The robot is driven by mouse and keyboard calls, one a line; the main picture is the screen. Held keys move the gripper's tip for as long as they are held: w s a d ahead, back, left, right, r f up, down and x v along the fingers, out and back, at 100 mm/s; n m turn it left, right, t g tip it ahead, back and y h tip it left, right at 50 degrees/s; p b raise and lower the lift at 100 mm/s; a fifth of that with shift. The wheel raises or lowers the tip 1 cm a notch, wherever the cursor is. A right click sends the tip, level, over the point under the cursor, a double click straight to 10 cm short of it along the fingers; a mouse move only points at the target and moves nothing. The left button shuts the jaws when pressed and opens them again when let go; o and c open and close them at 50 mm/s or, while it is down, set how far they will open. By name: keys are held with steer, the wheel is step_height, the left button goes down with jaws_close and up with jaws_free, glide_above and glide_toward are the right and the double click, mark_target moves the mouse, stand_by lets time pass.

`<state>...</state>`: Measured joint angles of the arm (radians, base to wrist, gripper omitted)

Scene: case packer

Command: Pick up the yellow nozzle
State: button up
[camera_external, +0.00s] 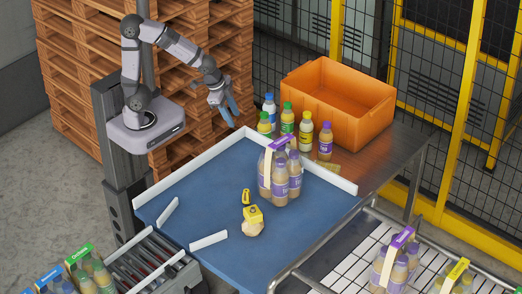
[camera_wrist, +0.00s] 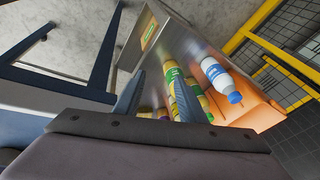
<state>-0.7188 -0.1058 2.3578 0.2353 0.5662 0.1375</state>
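A small yellow piece with a dark opening (camera_external: 246,196) lies on the blue mat (camera_external: 205,185). Just below it in the external view is a yellow block-like top (camera_external: 252,213) on a rounded tan body (camera_external: 252,229). I cannot tell for sure which of these is the yellow nozzle; neither is recognisable in the wrist view. My gripper (camera_external: 229,108), with blue fingers, is raised beyond the mat's far edge, well away from both yellow pieces. In the wrist view its fingers (camera_wrist: 158,100) are apart, with nothing held between them.
A pack of purple-labelled bottles (camera_external: 280,180) stands on the mat near the yellow pieces. Several loose bottles (camera_external: 287,119) and an orange crate (camera_external: 338,100) stand behind. White rails (camera_external: 209,241) edge the mat. The mat's left part is clear.

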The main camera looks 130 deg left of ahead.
steer(key=s+a+r+n+y+p, duration=0.25)
steer(key=s+a+r, duration=0.45)
steer(key=a, duration=0.4)
steer(key=w+d+m+t+b, duration=0.1)
steer(key=w+d+t+b, duration=0.4)
steer(key=w, duration=0.8)
steer(key=w+d+m+t+b, duration=0.2)
steer(key=w+d+t+b, duration=0.25)
steer(key=w+d, duration=0.65)
steer(key=w+d+r+m+h, duration=0.1)
steer(key=w+d+m+h, duration=0.2)
steer(key=d, duration=0.4)
steer(key=w+d+r+m+h+b, duration=0.1)
steer(key=w+d+r+m+h, duration=0.1)
steer(key=w+d+m+h, duration=0.2)
steer(key=w+d+r+m+h+b, duration=0.1)
steer(key=w+d+r+m+h, duration=0.1)
steer(key=w+d+m+h, duration=0.2)
steer(key=shift+w+d+r+t+h, duration=0.35)
steer(key=shift+d+h, duration=1.3)
steer(key=shift+d, duration=1.25)
